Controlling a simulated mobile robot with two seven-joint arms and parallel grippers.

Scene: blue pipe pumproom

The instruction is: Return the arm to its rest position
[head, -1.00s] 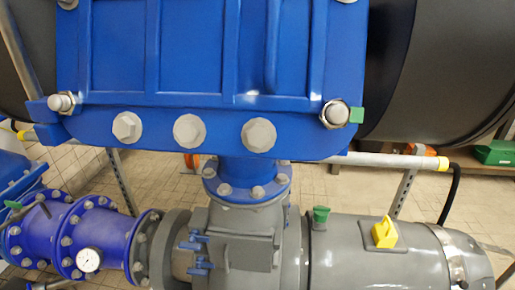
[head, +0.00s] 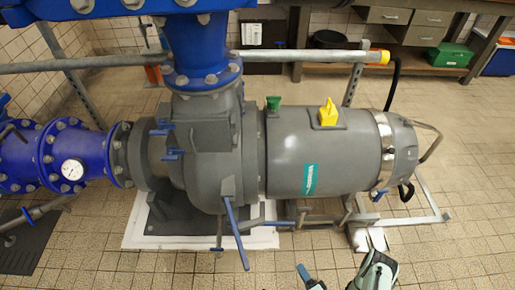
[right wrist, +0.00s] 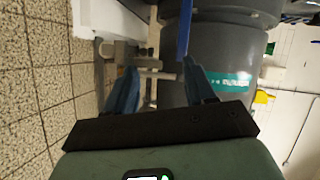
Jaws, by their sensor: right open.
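My right gripper (right wrist: 161,84) is open in the right wrist view. Its two blue fingers stand apart, with nothing between them but the background of pump and metal frame. In the head view, pale green and dark parts of my right arm show at the bottom edge, right of the middle, in front of the grey pump motor (head: 325,155). The motor, with its teal label, also shows beyond the fingers in the right wrist view (right wrist: 228,60). I see no left arm or left gripper.
A blue flanged pipe (head: 90,155) with a gauge joins the grey pump (head: 205,140). A metal frame (head: 400,217) stands around the motor. A horizontal pipe (head: 290,57) with a yellow end crosses behind. Tiled floor (head: 455,150) is clear on the right.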

